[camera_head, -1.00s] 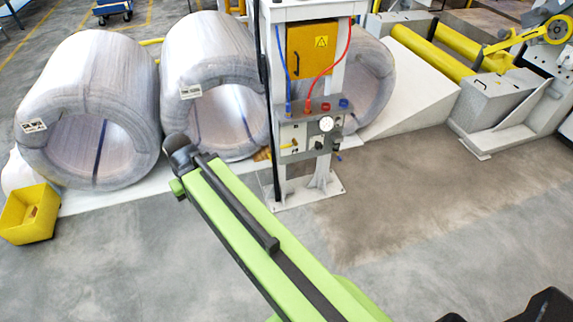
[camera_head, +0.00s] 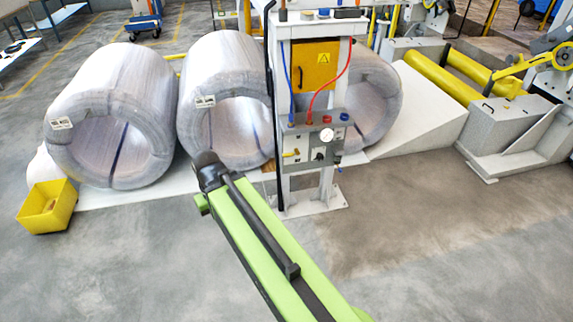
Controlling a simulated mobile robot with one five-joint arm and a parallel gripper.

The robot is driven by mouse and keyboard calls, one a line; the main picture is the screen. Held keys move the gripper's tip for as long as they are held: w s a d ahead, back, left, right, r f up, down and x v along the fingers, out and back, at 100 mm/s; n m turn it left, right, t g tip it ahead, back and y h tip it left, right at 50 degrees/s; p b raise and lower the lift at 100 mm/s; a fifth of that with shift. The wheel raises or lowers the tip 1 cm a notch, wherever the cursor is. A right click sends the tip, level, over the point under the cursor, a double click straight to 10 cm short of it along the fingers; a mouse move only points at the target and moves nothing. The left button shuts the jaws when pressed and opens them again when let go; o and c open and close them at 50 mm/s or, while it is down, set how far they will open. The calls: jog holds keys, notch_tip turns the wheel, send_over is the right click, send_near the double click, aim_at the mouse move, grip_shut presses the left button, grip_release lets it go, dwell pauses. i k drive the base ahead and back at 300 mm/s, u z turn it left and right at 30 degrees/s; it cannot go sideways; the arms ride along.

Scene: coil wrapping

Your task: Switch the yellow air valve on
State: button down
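The yellow air valve (camera_head: 291,154) is a small yellow lever on the left side of a grey control panel (camera_head: 313,147). The lever looks roughly horizontal; whether it is on or off I cannot tell. The panel also has a round white gauge (camera_head: 326,135), a dark knob (camera_head: 319,156) and blue and red hoses. My green arm reaches up from the bottom, and its dark upper end is left of and below the panel in the picture, apart from the valve. My gripper's fingers do not show.
The panel hangs on a white post frame with a base plate (camera_head: 312,201). Large wrapped coils (camera_head: 112,75) stand on the left and behind the post. A yellow bin (camera_head: 47,206) is at far left. Yellow rollers (camera_head: 440,76) and a white ramp are at right. The front floor is clear.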

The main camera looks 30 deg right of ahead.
aim_at(296, 152)
jog(key=z, duration=0.1)
jog(key=i, duration=0.9)
jog(key=u, duration=0.1)
